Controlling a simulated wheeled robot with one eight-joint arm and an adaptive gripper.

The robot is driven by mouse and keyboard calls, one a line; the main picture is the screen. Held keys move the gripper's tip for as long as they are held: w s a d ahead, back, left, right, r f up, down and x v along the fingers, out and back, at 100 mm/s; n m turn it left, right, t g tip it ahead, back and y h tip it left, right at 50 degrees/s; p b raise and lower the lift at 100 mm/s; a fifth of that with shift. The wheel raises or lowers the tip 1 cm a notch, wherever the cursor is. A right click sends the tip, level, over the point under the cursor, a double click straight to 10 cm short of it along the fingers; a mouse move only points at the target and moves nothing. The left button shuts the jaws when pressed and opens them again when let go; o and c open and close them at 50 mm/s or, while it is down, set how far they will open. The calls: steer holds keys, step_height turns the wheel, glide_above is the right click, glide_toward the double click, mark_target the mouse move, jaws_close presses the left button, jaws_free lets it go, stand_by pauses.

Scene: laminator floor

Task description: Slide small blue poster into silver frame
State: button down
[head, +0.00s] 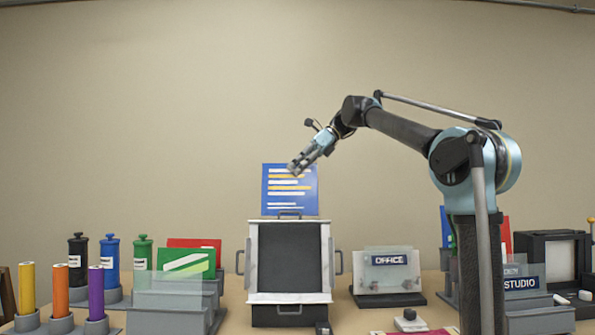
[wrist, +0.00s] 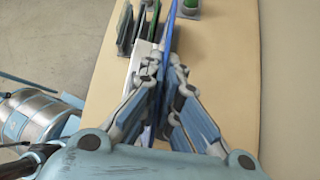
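A small blue poster (head: 289,190) with white and yellow lines hangs upright in my gripper (head: 296,170), which is shut on its upper edge. In the wrist view the poster (wrist: 172,28) is edge-on between the fingers (wrist: 162,92). A silver-sided unit with a dark panel (head: 290,258) and side handles stands below and appears to be the silver frame. The poster's bottom edge shows just above the unit's top handle. I cannot tell whether the poster is over or behind it.
A grey rack (head: 165,310) with green (head: 186,263) and red posters stands to the left, near coloured canisters (head: 110,262) and tubes (head: 96,293). An OFFICE sign holder (head: 390,275) stands to the right. A STUDIO sign (head: 520,283) and black-framed unit (head: 553,252) are farther right.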

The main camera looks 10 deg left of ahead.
mark_target(297, 207)
steer(key=shift+s+d+f, duration=0.1)
steer(key=shift+s+f, duration=0.05)
steer(key=shift+f, duration=0.65)
steer(key=shift+s+f, duration=0.15)
steer(key=shift+f, duration=0.65)
steer(key=shift+s+d+f, duration=0.1)
steer(key=shift+s+f, duration=0.15)
steer(key=shift+f, duration=1.35)
steer(key=shift+s+f, duration=0.3)
steer(key=shift+f, duration=1.35)
steer(key=shift+s+d+f, duration=0.1)
steer(key=shift+s+f, duration=0.15)
steer(key=shift+f, duration=1.35)
steer(key=c, duration=1.7)
jaws_free()
steer(key=shift+f, duration=0.1)
steer(key=shift+v, duration=4)
